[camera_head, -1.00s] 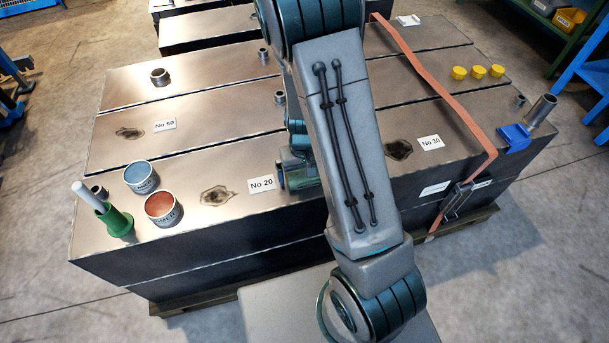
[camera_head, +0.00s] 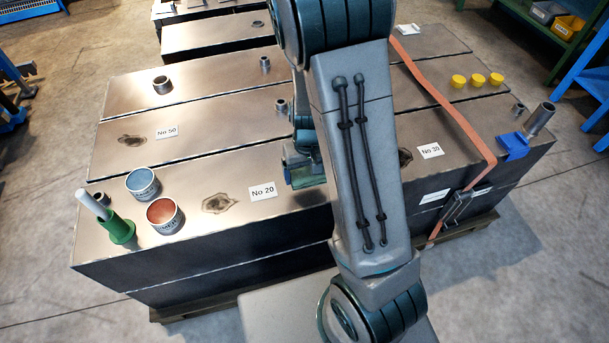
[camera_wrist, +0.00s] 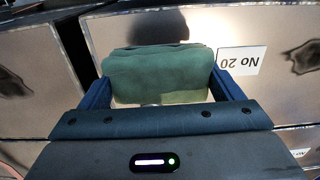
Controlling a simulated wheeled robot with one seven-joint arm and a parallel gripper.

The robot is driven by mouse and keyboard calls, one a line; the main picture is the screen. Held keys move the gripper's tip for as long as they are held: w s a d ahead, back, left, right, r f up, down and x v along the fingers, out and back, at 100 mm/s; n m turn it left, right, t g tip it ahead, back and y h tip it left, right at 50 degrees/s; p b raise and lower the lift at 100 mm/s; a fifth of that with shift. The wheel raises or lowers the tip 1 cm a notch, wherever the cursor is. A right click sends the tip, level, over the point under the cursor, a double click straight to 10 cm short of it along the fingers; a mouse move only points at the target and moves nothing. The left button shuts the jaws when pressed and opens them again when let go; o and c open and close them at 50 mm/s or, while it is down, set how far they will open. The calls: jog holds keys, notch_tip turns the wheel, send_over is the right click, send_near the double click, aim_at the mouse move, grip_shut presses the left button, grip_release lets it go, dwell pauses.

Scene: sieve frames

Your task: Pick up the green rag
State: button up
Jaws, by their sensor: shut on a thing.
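The green rag (camera_wrist: 160,75) is a folded, soft-edged cloth between the two blue fingers of my gripper (camera_wrist: 160,82) in the wrist view. The gripper is shut on it, with a finger at each side. In the head view my gripper (camera_head: 304,176) is partly hidden behind my arm, over the metal tanks right of the No 20 label (camera_head: 263,191). A little green of the rag (camera_head: 290,159) seems to show there. I cannot tell how high the rag is above the metal.
A blue can (camera_head: 142,184), a red-brown can (camera_head: 164,216) and a green holder with a white stick (camera_head: 118,229) stand at the left. An orange strap (camera_head: 440,85) crosses the tanks at right, near yellow caps (camera_head: 477,79) and an upright pipe (camera_head: 539,119).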

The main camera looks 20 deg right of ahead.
jog(key=s+d+r, duration=0.6)
jog(key=s+d, duration=0.1)
jog(key=s, duration=0.1)
